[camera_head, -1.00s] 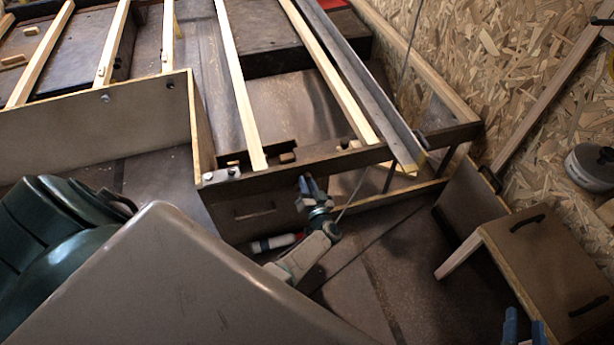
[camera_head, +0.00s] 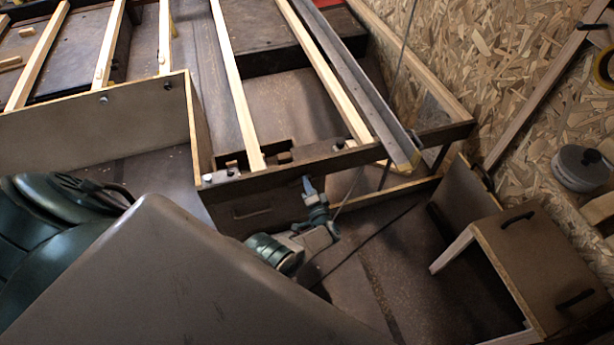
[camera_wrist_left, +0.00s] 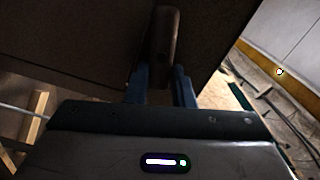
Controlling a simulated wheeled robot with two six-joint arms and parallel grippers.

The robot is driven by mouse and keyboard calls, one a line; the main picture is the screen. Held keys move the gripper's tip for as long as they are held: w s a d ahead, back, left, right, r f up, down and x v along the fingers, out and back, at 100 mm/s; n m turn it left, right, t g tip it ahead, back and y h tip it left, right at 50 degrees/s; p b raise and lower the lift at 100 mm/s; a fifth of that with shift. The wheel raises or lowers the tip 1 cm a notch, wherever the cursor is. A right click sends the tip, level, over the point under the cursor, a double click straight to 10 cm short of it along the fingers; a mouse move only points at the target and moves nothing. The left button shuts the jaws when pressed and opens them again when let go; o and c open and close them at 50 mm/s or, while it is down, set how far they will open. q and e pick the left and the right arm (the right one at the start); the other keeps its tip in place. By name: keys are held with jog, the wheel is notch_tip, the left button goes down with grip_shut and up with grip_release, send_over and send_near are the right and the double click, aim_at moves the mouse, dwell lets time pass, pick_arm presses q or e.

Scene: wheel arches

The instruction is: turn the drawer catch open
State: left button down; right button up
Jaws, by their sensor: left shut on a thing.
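My left gripper (camera_head: 309,187) is at the right end of the dark brown drawer front (camera_head: 250,214), under the frame rail. In the left wrist view, its blue fingers (camera_wrist_left: 161,88) are shut on the drawer catch (camera_wrist_left: 164,42), a brown wooden piece with a rounded end that stands out from a dark panel (camera_wrist_left: 90,35). In the head view the gripper hides the catch, so its angle there cannot be told. My right gripper is not in view.
Pale wooden slats (camera_head: 238,90) and a grey metal bar (camera_head: 350,75) lie across the frame above. An open wooden box (camera_head: 540,255) with black handles stands at the right, by the chipboard wall (camera_head: 500,70). The floor (camera_head: 370,270) between is mostly clear.

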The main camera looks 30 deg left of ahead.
pick_arm(q)
jog(key=shift+f+m, duration=0.2)
jog(key=shift+m, duration=0.6)
jog(key=shift+f+m, duration=0.15)
jog(key=shift+m, duration=0.65)
jog(key=c, duration=1.2)
grip_release()
jog(key=shift+c, duration=0.2)
jog(key=shift+d, duration=0.1)
jog(key=p+v, duration=0.2)
jog(key=v, duration=0.8)
jog(key=shift+s+d+p, duration=0.25)
jog(key=shift+s+p, duration=0.05)
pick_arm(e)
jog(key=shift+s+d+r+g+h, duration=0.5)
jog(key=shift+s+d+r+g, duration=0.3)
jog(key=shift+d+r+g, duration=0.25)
